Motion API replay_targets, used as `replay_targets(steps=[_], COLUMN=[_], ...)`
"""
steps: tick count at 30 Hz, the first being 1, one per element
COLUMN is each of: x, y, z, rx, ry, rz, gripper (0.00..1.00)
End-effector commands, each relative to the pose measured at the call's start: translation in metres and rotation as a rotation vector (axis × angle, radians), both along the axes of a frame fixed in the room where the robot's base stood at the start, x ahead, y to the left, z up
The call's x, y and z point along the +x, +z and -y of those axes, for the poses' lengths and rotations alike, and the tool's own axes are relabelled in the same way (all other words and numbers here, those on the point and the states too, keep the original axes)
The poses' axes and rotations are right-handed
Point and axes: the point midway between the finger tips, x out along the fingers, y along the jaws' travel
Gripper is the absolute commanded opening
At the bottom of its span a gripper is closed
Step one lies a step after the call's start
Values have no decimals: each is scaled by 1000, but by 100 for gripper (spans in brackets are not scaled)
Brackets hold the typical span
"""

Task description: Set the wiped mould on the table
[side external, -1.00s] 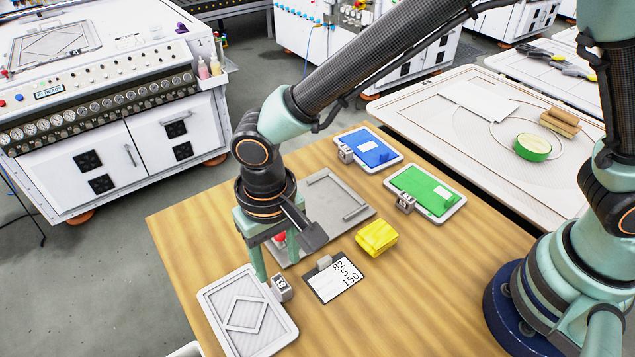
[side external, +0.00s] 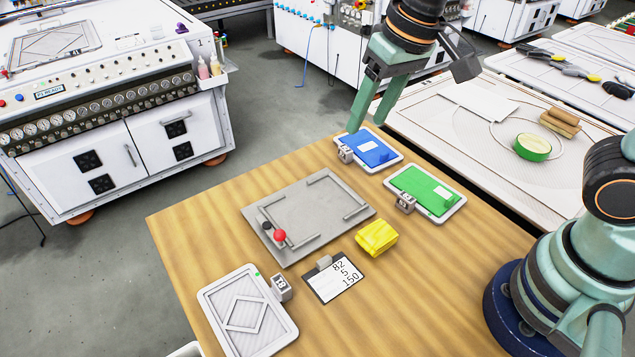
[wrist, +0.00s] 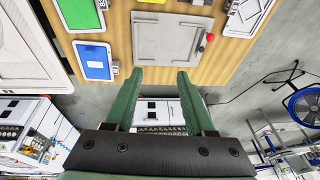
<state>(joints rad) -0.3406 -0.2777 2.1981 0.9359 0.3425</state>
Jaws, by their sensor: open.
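A pale grey mould (side external: 245,314) with a raised diamond pattern lies flat on the wooden table (side external: 420,290), at its near left corner. A grey block tagged 13 (side external: 281,288) stands at its right edge, and a small green dot shows on its rim. In the wrist view the mould (wrist: 243,17) is at the top right, partly cut off. My gripper (side external: 367,124) is open and empty, raised near the table's far edge behind the blue mould (side external: 370,152). In the wrist view my two green fingers (wrist: 160,72) are apart with nothing between them.
A green mould (side external: 425,190) lies beside the blue one. A grey fixture plate (side external: 310,215) with a red ball knob (side external: 280,235) is mid-table, empty. A yellow cloth (side external: 377,237) and a number card (side external: 336,281) lie nearby. The table's front right is clear.

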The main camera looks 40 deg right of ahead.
Motion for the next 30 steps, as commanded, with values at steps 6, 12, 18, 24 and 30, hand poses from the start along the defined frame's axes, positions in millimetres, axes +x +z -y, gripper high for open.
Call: replay_targets(steps=[6,12,18,24,30], x=[-22,-37,-41,-40,-40], y=[17,18,18,18,18], z=[77,110,116,116,115], rx=[-39,-83,-95,-94,-93], ry=[-22,-25,-21,-21,-21], rz=[143,211,223,222,222], gripper=[55,55,55,55,55])
